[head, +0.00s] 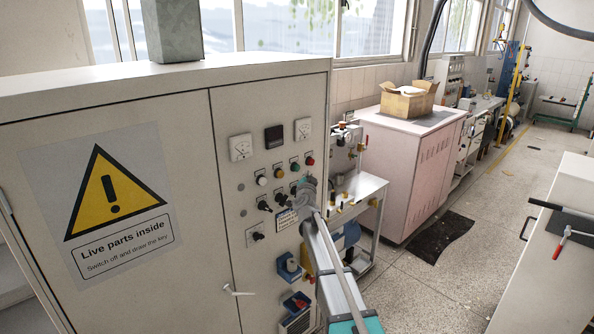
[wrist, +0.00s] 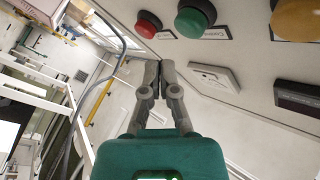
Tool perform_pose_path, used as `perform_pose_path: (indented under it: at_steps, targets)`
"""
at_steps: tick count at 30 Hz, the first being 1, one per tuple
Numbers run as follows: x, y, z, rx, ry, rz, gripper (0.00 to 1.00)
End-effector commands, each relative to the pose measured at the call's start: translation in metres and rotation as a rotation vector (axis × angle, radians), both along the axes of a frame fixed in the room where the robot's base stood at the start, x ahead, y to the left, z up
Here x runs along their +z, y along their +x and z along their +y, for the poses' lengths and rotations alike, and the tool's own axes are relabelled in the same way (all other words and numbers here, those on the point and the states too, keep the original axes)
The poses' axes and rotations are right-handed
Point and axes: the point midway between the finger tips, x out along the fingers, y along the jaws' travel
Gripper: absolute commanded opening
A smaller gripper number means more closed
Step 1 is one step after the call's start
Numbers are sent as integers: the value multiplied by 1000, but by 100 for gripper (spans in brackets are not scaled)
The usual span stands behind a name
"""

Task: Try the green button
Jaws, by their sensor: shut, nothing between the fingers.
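The green button (head: 294,167) sits in a row of round knobs on the grey control cabinet's front, between a red button (head: 310,160) and an orange one (head: 278,173). In the wrist view the green button (wrist: 196,17) is large at the top, right of centre, with a label beside it. The red button (wrist: 146,24) is to its left and the orange one (wrist: 296,18) to its right. My gripper (wrist: 152,64) is shut and empty, its tips apart from the green button in the picture. In the head view my gripper (head: 304,187) is just below the row, covering part of the panel.
The cabinet (head: 120,105) bears a warning sign (head: 110,205), meters (head: 241,147) and black switches (head: 265,203) close to my gripper. Sockets (head: 289,266) are lower down. A metal bench (head: 362,190) and a pink cabinet (head: 400,180) stand beyond; open floor lies to the right.

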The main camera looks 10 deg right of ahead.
Motion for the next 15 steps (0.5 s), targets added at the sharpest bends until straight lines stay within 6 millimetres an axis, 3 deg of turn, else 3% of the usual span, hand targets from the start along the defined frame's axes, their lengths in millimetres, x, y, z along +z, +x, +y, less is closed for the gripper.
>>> perform_pose_path:
  at_steps: [6,15]
  targets:
    - [0,12,8,-1,-1,-1,0]
    - [0,15,11,-1,0,-1,0]
